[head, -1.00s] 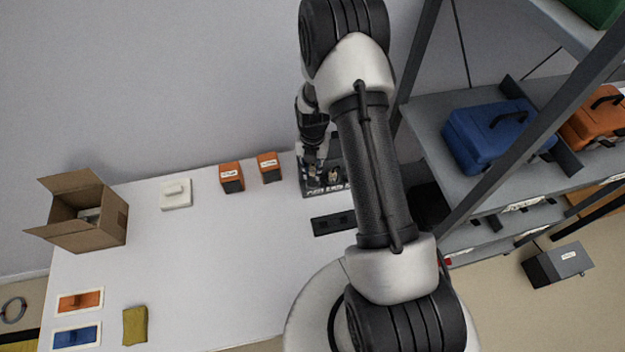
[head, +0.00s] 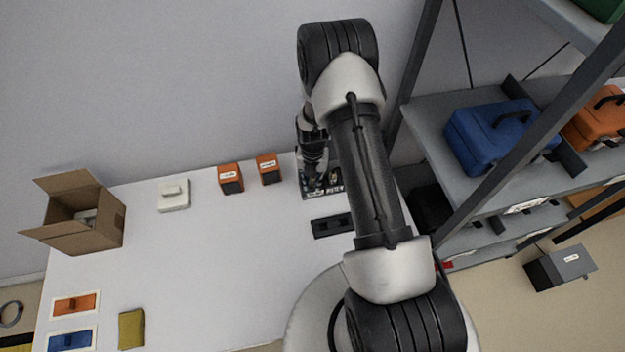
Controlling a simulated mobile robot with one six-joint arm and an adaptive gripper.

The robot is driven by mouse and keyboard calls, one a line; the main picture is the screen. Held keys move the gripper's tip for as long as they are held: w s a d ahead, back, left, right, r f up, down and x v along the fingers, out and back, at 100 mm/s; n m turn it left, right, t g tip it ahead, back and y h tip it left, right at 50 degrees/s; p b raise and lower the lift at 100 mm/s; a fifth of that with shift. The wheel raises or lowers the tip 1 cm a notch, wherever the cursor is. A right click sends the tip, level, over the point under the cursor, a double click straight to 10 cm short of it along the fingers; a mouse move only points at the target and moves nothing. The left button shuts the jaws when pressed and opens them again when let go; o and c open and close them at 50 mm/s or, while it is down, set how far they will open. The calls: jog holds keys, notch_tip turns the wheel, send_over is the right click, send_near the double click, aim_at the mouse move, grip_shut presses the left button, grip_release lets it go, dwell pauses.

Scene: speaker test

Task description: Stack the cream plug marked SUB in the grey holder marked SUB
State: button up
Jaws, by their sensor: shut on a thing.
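My gripper (head: 315,184) points down over a dark grey holder (head: 307,196) at the back right of the white table. It is shut on a small plug, which I take to be the cream one; the fingers and the small scale hide almost all of it. White lettering runs along the front of the holder, too small to read, so I cannot pick out the SUB mark. I cannot tell whether the plug is inside a slot or just above it. My arm hides the holder's right side.
A black slotted block (head: 331,226) lies in front of the holder. Two orange-and-black boxes (head: 230,178) (head: 268,168) and a white box (head: 174,195) stand left of it. An open carton (head: 95,238) is at far left. A metal shelf (head: 440,125) rises at right. The table's middle is clear.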

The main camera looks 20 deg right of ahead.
jog(key=o, duration=0.6)
jog(key=shift+c, duration=0.2)
jog(key=shift+r, duration=0.1)
notch_tip(320, 180, up, 12)
jog(key=p, duration=0.3)
notch_tip(320, 180, up, 12)
jog(key=m+t, duration=0.1)
jog(key=m, duration=0.5)
send_over(312, 180)
jog(key=a, duration=0.2)
jog(key=s+a+r+m+t, duration=0.1)
jog(key=s+a+r+m, duration=0.1)
jog(key=s+r+m, duration=0.3)
jog(key=s+a+r+m, duration=0.1)
jog(key=s+r+m, duration=0.1)
jog(key=r, duration=0.5)
jog(key=s+a+r+m+t, duration=0.1)
jog(key=s+r+m, duration=0.3)
jog(key=s+m, duration=0.4)
jog(key=s+a+r+m+t, duration=0.1)
jog(key=s+a+r+m, duration=0.2)
jog(key=s+r+m, duration=0.2)
jog(key=s+m, duration=0.3)
jog(key=s, duration=0.2)
jog(key=shift+a+r+t, duration=0.15)
jog(key=shift+r+t, duration=0.1)
jog(key=shift+t, duration=0.05)
